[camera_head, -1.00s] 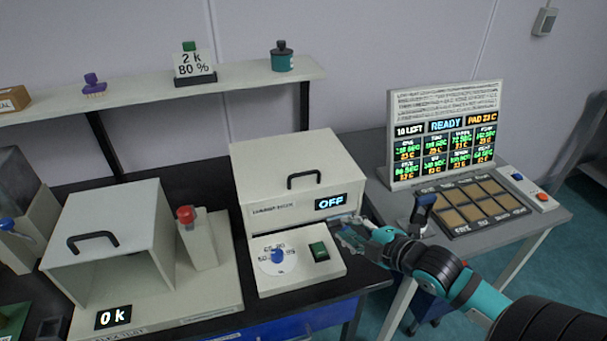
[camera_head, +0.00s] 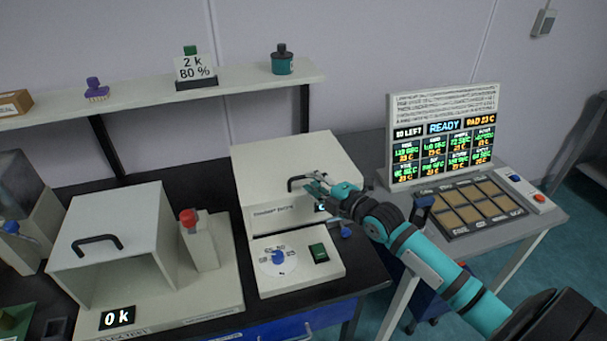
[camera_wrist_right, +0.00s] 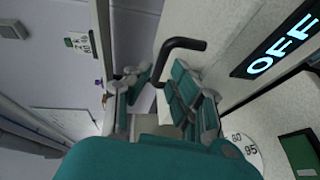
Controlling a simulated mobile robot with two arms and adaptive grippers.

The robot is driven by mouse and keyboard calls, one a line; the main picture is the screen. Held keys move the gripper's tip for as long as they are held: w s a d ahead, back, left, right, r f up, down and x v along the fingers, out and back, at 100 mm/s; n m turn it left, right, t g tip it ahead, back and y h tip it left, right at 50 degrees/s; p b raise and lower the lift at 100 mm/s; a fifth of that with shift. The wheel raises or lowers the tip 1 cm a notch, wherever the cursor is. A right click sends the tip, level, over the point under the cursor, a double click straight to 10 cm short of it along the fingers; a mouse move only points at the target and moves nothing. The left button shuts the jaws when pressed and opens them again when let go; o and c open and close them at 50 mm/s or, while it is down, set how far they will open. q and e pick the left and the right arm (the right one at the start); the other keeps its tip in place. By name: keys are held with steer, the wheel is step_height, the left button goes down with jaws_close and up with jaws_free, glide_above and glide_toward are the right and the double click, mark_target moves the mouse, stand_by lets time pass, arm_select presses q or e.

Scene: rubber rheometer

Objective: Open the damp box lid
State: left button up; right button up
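The damp box (camera_head: 258,164) is the cream box in the middle of the bench, and its lid is down. A black bar handle (camera_head: 293,180) is on the lid; it also shows in the right wrist view (camera_wrist_right: 184,46). My right gripper (camera_head: 314,187) is at the handle's right part, in front of the box. In the right wrist view its fingers (camera_wrist_right: 163,72) are spread, with the handle's lower end near or between their tips; contact is unclear. The gripper covers most of the display, which reads OFF in the wrist view (camera_wrist_right: 283,45). My left gripper is not in view.
A dial (camera_head: 278,257) and a green switch (camera_head: 319,252) sit on the panel below the box. A shelf (camera_head: 250,80) runs behind. A side table (camera_head: 480,244) with a status screen (camera_head: 445,135) is right.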

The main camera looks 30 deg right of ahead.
mark_target(305, 178)
steer(key=shift+x, duration=2.2)
jaws_close()
